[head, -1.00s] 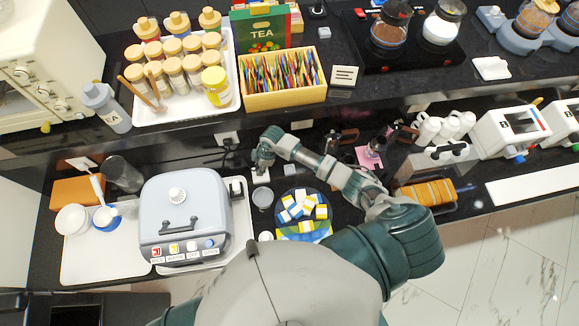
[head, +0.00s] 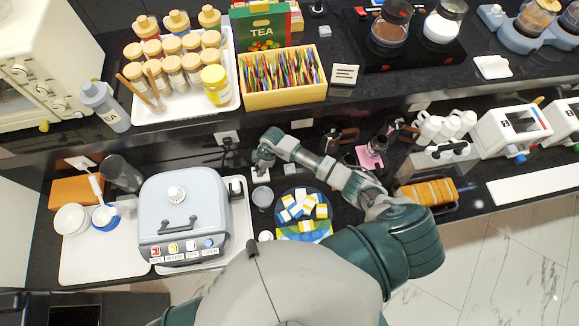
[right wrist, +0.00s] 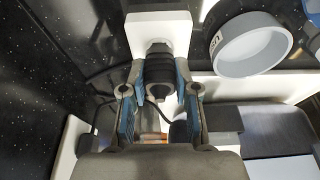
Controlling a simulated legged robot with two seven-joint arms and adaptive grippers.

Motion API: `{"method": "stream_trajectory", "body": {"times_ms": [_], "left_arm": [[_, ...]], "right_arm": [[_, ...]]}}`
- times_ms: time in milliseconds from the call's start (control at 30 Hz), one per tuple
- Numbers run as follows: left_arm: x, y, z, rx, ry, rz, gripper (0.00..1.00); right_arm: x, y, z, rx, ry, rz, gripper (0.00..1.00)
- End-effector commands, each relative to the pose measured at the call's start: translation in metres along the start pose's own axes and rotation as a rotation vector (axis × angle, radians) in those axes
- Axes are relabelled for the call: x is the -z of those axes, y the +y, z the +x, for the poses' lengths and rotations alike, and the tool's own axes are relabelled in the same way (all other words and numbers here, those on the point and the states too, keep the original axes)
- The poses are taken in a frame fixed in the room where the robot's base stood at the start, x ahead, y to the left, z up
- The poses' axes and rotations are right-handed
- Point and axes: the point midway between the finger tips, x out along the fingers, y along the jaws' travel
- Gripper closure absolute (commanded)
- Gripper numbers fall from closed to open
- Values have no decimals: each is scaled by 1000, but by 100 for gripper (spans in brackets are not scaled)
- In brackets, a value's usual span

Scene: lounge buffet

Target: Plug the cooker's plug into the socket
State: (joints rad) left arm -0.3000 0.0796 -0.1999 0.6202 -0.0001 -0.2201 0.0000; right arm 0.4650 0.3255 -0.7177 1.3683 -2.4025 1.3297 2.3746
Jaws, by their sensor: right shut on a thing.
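The cooker (head: 185,215) is a pale grey-blue box with a dark handle and a knob, on a white tray at the lower counter. My right gripper (head: 259,165) is to the right of it, near the back. In the right wrist view my right gripper (right wrist: 158,98) is shut on a black ribbed plug (right wrist: 158,68), with a thin dark cable below it. A white block (right wrist: 158,28) is directly at the plug's far end; whether the prongs are inside it is hidden. A white wall socket (head: 228,138) with dark cords is behind the cooker. My left gripper is not in view.
A blue plate (head: 318,232) with white and yellow cubes and a small grey cup (head: 263,197) are close to my right arm. The cup shows as a grey ring (right wrist: 248,45) in the right wrist view. The upper shelf edge overhangs behind the gripper.

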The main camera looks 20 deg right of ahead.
Motion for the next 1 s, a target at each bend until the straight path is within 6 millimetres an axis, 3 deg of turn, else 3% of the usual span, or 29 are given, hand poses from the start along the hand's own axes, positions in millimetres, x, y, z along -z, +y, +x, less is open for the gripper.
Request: {"method": "stream_trajectory", "body": {"times_ms": [700, 733, 833, 1000], "left_arm": [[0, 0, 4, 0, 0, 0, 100], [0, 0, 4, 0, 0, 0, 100], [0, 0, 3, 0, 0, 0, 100], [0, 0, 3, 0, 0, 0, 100]], "right_arm": [[-3, 0, 10, 1, -1, 1, 100], [-3, 0, 11, 1, -1, 1, 68], [-3, 0, 10, 1, -1, 1, 43], [-3, 0, 9, 0, 0, 1, 41]]}}
